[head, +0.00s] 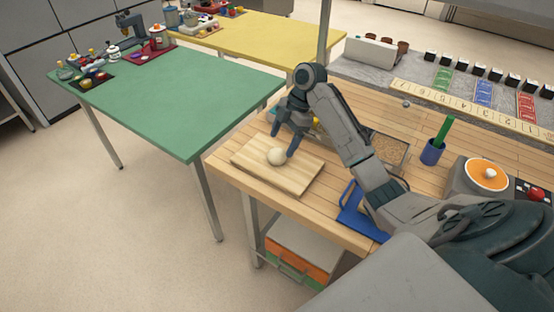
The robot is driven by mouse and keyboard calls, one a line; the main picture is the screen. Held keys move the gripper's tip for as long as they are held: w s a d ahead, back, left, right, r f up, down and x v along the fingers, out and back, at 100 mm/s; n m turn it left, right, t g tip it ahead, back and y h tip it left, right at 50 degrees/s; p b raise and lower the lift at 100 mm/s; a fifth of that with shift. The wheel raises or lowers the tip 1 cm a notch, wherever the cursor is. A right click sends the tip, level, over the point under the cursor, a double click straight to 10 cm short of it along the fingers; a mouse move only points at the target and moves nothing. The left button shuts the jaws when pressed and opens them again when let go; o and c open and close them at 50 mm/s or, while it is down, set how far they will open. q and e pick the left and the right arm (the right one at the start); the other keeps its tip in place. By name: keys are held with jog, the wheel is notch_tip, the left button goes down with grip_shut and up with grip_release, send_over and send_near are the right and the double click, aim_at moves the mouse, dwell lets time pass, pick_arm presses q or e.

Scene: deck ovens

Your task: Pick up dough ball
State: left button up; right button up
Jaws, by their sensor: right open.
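A pale round dough ball (276,157) sits on a light wooden board (296,178) near the left corner of the wooden worktable. I cannot tell whether the fingers touch the ball. My left gripper does not show.
Behind my right arm lies a tray of grainy stuff (388,149). A blue item (352,207) lies by the table's front edge. A blue cup (433,152) and an orange disc (487,174) are at right. A green table (180,105) stands at left.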

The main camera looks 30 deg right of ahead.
aim_at(279, 150)
jog(key=x, duration=0.1)
jog(key=p+x, duration=0.1)
jog(key=x, duration=0.1)
jog(key=shift+s+a+f+p, duration=0.2)
jog(key=shift+s+a+p, duration=0.1)
jog(key=shift+a, duration=0.1)
jog(key=shift+f, duration=0.2)
jog(key=shift+c, duration=0.3)
jog(key=c, duration=1)
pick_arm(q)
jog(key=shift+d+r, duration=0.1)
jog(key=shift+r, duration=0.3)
pick_arm(e)
jog(key=shift+r, duration=0.1)
